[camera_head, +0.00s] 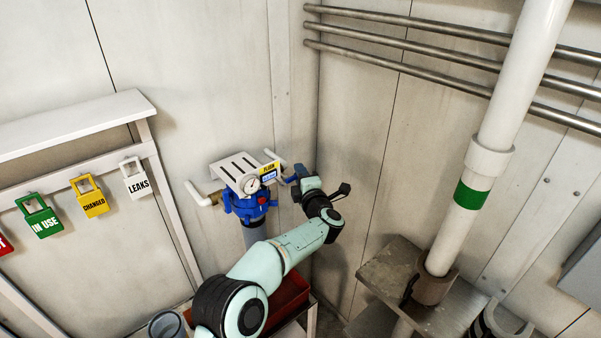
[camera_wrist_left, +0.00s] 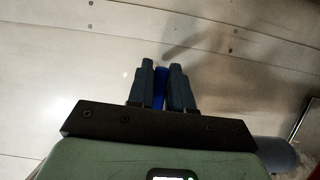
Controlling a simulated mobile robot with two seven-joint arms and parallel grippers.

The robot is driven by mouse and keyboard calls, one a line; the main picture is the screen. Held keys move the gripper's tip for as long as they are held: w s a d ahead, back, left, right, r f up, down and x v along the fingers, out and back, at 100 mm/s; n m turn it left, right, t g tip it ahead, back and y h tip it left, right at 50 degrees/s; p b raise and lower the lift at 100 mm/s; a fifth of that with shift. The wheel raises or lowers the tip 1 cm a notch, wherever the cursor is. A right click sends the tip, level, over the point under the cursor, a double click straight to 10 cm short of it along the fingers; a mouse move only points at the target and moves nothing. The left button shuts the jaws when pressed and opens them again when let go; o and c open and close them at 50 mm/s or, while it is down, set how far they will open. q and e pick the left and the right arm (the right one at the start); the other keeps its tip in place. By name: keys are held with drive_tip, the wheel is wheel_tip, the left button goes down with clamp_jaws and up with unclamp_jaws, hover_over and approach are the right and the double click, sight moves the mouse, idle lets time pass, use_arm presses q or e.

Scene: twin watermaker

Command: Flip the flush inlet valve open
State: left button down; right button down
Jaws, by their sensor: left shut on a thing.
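The flush unit has a blue filter head (camera_head: 245,205) under a white slotted bracket (camera_head: 236,167), with a yellow "FLUSH" label and a round gauge (camera_head: 251,184). In the head view my left gripper (camera_head: 293,180) is at the right side of this unit, by the pipe fitting there. In the left wrist view my left gripper (camera_wrist_left: 160,88) is shut on a narrow blue piece (camera_wrist_left: 160,86), which looks like the blue valve handle. The fingers hide most of the handle and the valve body, so its angle cannot be told. My right gripper is not in view.
A white rack with hanging lock tags (camera_head: 90,199) is at the left. A red tray (camera_head: 290,302) lies below my arm. A white pipe with a green band (camera_head: 471,195) stands at the right. The wall corner is close behind the gripper.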

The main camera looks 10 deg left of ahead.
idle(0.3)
use_arm(q)
drive_tip(key=c, duration=1.4)
unclamp_jaws()
drive_tip(key=shift+a, duration=0.1)
